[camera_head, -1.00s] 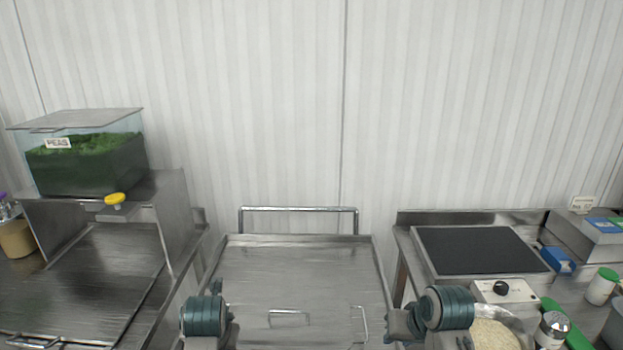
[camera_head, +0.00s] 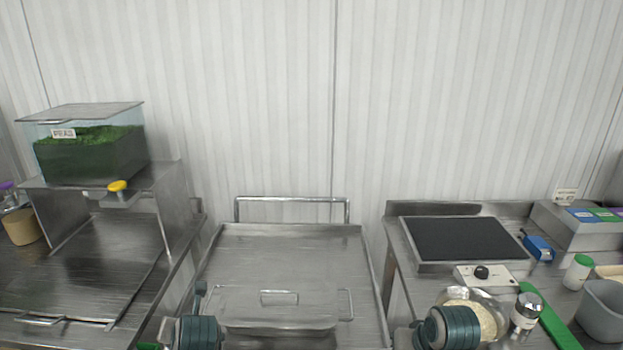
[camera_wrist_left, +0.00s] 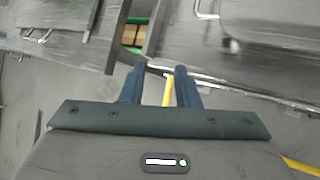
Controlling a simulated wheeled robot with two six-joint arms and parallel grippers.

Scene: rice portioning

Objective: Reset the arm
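My left gripper (camera_wrist_left: 159,68) shows in the left wrist view with its two dark fingers apart and nothing held between them. Below it are the floor, a yellow strip and metal table edges. In the head view my left arm shows only as a teal joint at the bottom left of centre, and its fingers are out of frame. My right arm also shows only as a teal joint at the bottom right, in front of the metal bowl of rice (camera_head: 486,318). My right gripper is not visible.
A metal cart (camera_head: 235,254) with a lidded pan (camera_head: 320,312) stands in the middle. A peas container (camera_head: 90,158) sits on a stand at left. At right are a black-topped scale (camera_head: 462,238), a shaker (camera_head: 525,314), a green-handled utensil (camera_head: 549,317) and a grey bin (camera_head: 603,310).

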